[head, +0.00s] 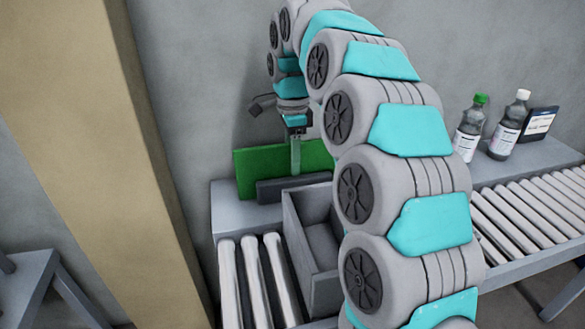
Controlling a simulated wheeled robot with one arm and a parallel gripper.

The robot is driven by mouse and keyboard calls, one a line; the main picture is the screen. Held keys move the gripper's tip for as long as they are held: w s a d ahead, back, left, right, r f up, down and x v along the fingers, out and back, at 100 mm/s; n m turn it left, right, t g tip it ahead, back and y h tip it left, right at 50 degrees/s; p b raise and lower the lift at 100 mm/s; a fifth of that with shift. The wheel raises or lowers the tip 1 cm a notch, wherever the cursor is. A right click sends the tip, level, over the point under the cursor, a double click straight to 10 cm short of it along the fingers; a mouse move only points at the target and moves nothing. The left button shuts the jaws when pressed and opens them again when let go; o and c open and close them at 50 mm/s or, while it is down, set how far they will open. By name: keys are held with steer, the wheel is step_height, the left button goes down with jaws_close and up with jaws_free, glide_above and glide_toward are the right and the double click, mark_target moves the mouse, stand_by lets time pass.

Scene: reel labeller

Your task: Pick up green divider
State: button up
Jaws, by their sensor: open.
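The green divider (262,167) is a flat upright panel standing on the grey ledge by the wall, behind a dark block. My gripper (296,155) hangs down in front of the divider, and its pale fingers overlap the panel in the head view. The fingers are seen nearly edge-on. I cannot tell whether they touch the divider or straddle its top edge. The right part of the divider is hidden by my arm.
A dark grey block (275,190) stands right in front of the divider. A grey open box (296,235) sits on the roller conveyor (520,215). Two bottles, one green-capped (469,130) and one white-capped (508,128), and a dark tablet-like box (539,123) stand at right.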

jaws_close()
stand_by(0.3)
stand_by(1.1)
